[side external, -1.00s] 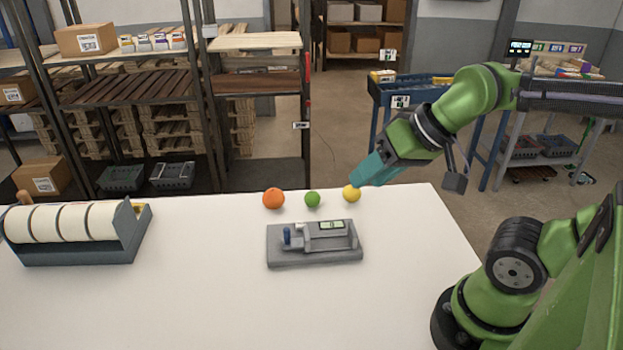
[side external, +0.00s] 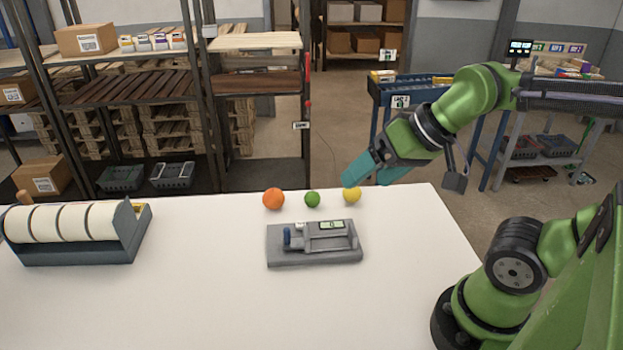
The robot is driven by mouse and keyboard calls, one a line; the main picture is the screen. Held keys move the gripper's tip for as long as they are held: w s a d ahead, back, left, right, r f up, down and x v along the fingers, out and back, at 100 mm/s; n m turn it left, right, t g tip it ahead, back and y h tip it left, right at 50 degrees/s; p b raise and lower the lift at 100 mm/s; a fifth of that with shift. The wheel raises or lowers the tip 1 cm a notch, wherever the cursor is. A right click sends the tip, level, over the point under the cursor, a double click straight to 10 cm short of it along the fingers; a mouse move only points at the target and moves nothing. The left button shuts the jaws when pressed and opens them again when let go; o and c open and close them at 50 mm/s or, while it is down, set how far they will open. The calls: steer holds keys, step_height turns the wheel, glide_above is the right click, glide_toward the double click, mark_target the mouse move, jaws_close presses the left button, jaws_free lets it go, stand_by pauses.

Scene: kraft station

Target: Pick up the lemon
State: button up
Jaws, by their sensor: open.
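The yellow lemon (side external: 352,194) sits on the white table near its back edge, right of a green lime (side external: 312,199) and an orange (side external: 273,199). My gripper (side external: 364,182) has teal fingers that are open, with one tip above and left of the lemon and the other to its right. The lemon's top lies close under the fingers in the picture. Whether the fingers touch it or are level with it I cannot tell.
A grey device with a small display (side external: 314,243) lies on the white table (side external: 200,300) in front of the fruit. A tape-roll dispenser (side external: 80,235) stands at the left. The front of the table is clear. Shelves stand behind.

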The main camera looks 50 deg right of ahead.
steer(key=w+d+f+m+g+h, duration=0.2)
steer(key=w+d+f+m, duration=0.1)
steer(key=d, duration=0.4)
steer(key=n+g, duration=0.1)
steer(key=n, duration=0.3)
glide_toward(352, 192)
steer(key=s+d+r, duration=0.2)
steer(key=s+r, duration=0.2)
steer(key=w+f+n, duration=0.1)
steer(key=w+f, duration=0.1)
steer(key=f, duration=0.1)
steer(key=w+f+n, duration=0.1)
steer(key=w+f, duration=0.1)
steer(key=f, duration=0.1)
steer(key=w+f+n, duration=0.1)
steer(key=w+f, duration=0.1)
steer(key=f, duration=0.1)
steer(key=shift+w+a+f+t, duration=0.1)
steer(key=shift+w+a+t, duration=0.05)
steer(key=shift+w+t, duration=0.15)
steer(key=shift+s+x, duration=0.2)
steer(key=shift+x, duration=2.75)
steer(key=shift+c, duration=0.3)
